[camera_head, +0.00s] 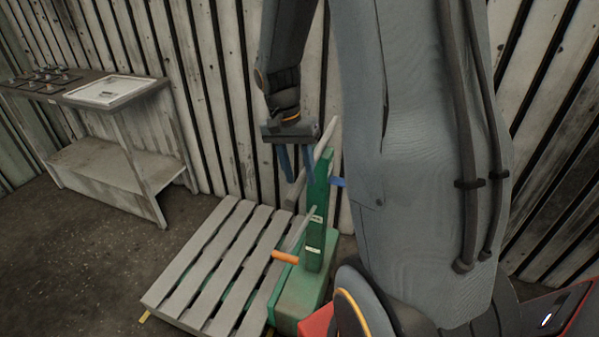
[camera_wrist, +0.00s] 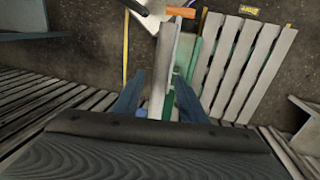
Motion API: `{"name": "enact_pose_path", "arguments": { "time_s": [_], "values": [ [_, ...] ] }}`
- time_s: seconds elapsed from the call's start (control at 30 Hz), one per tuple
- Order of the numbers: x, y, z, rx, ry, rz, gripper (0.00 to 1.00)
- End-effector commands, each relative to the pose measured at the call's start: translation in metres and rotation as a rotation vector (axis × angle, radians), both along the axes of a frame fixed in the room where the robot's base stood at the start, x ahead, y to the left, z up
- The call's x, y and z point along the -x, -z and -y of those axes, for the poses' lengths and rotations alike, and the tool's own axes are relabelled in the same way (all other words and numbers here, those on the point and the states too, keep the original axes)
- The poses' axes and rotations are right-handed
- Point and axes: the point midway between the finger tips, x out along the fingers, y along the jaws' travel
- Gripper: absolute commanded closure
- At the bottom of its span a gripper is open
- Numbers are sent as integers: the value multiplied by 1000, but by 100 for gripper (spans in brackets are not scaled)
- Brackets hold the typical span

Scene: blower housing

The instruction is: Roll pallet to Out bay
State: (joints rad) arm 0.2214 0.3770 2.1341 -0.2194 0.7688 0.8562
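A grey slatted pallet (camera_head: 225,262) lies on the floor, on the forks of a green pallet jack (camera_head: 316,212). The pallet also shows at the right of the wrist view (camera_wrist: 243,62). The jack has a green upright, a grey handle bar (camera_head: 325,138) and a small orange grip (camera_head: 285,257). My gripper (camera_head: 297,180) points down above the jack, beside its upright. In the wrist view its blue fingers (camera_wrist: 158,92) are spread, with the grey bar (camera_wrist: 160,75) showing between them and gaps on both sides. Whether the bar is at fingertip depth I cannot tell.
A grey workbench (camera_head: 125,165) with a white tray (camera_head: 110,91) and small parts stands at the left wall. Slatted walls close off the back. Yellow floor marks (camera_wrist: 126,60) and a yellow label (camera_wrist: 250,10) show. The floor left of the pallet is clear.

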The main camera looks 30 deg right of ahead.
Motion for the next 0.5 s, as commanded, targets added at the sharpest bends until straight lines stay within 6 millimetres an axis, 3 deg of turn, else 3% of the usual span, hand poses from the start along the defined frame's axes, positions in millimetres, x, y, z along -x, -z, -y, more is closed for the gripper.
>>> {"name": "enact_pose_path", "arguments": {
  "time_s": [0.33, 0.5],
  "values": [
    [1, 4, 0, 0, 0, 1, 64],
    [1, 4, 0, -1, -1, 1, 92]
  ]
}}
